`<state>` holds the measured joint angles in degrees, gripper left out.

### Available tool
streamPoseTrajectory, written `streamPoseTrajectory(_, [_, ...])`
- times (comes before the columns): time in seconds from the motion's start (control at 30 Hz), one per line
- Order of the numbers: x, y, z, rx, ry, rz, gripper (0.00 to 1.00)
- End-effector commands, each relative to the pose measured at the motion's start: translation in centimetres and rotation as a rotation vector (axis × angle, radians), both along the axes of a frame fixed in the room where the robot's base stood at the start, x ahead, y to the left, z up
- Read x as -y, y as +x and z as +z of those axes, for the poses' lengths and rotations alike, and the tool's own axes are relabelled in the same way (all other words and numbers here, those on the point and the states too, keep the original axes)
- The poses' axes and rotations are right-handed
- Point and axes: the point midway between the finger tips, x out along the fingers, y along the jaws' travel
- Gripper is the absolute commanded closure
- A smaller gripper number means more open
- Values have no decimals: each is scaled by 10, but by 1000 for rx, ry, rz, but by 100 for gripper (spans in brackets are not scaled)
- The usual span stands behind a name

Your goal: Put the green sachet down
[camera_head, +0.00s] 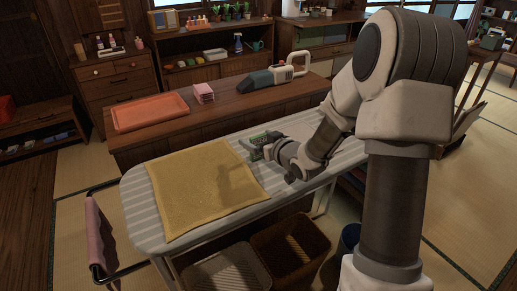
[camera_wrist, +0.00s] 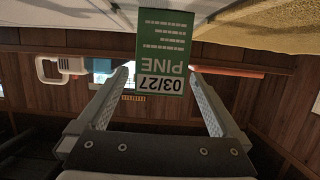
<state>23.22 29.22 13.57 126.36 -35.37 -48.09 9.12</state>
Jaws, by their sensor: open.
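In the head view the sachet (camera_head: 259,138) is a small green patch at my gripper (camera_head: 256,147), over the striped ironing board (camera_head: 140,212), just right of the yellow cloth (camera_head: 205,190). Whether the sachet rests fully on the board is hard to tell.
Behind the board, a wooden counter holds an orange tray (camera_head: 150,112), a pink stack (camera_head: 204,93) and a handheld vacuum (camera_head: 270,78). Baskets (camera_head: 290,247) stand under the board. A pink cloth (camera_head: 97,235) hangs at its left end. The board's left end is bare.

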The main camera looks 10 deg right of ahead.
Motion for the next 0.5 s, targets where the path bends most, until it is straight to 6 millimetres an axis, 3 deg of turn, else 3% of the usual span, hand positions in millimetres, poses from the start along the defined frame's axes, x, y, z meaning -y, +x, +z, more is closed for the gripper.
streamPoseTrajectory(0.07, [0,0,0,0,0,0,0])
streamPoseTrajectory(0.5, [0,-1,0,0,0,0,79])
